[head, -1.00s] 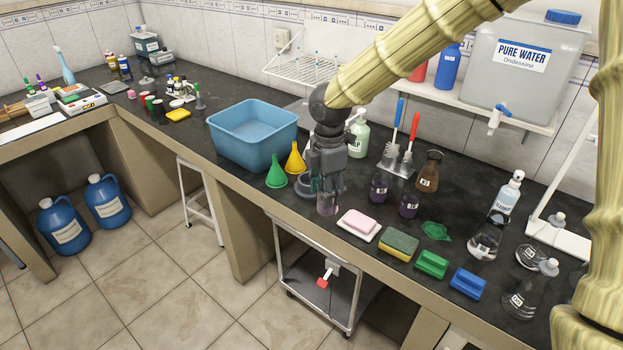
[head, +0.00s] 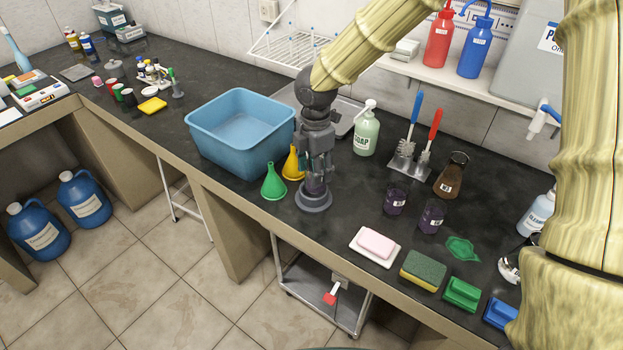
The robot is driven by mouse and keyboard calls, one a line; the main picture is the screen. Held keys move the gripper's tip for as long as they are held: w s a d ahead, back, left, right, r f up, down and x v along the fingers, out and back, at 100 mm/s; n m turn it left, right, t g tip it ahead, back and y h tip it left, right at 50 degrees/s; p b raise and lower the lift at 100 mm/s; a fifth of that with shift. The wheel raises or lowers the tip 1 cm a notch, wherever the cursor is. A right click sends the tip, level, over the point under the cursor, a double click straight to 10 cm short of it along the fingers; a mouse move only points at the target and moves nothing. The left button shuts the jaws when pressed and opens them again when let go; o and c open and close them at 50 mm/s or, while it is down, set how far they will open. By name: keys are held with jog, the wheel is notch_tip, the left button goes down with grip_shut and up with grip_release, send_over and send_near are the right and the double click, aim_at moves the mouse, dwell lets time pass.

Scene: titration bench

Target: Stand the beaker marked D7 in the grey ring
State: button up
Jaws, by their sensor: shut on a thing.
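My gripper (head: 316,172) points straight down and is shut on a small clear beaker (head: 316,186) with dark purplish contents. The grey ring (head: 314,204) lies on the black bench right of the green funnel. The beaker's lower part shows inside the ring's outline. I cannot tell whether it rests on the bench or hangs just above it. The beaker looks upright. Its mark is not readable here, and the fingers hide its upper part. Two similar beakers with dark purple contents, one (head: 396,199) and another (head: 431,217), stand to the right.
A green funnel (head: 273,183) and a yellow funnel (head: 293,164) stand close left of the ring. A blue basin (head: 241,135) is behind them. A pink soap (head: 376,243) on a white dish and a sponge (head: 423,270) lie front right. Bench between ring and soap is clear.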

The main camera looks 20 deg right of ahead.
jog(key=shift+s+f, duration=0.15)
jog(key=shift+s, duration=0.05)
jog(key=w+f, duration=0.2)
jog(key=f, duration=0.1)
jog(key=shift+w+a+f, duration=0.1)
jog(key=shift+w+f, duration=0.05)
jog(key=shift+s+f+p, duration=0.2)
jog(key=shift+s+f, duration=0.05)
jog(key=shift+f, duration=0.2)
jog(key=shift+s+f+p, duration=0.15)
jog(key=shift+s+f, duration=0.05)
jog(key=shift+f, duration=0.25)
jog(key=shift+w+f, duration=0.25)
jog(key=shift+w, duration=0.05)
jog(key=o, duration=1)
jog(key=shift+s+r, duration=0.15)
jog(key=shift+s, duration=0.05)
jog(key=shift+w, duration=0.1)
notch_tip(320, 180, up, 12)
jog(key=shift+b, duration=0.7)
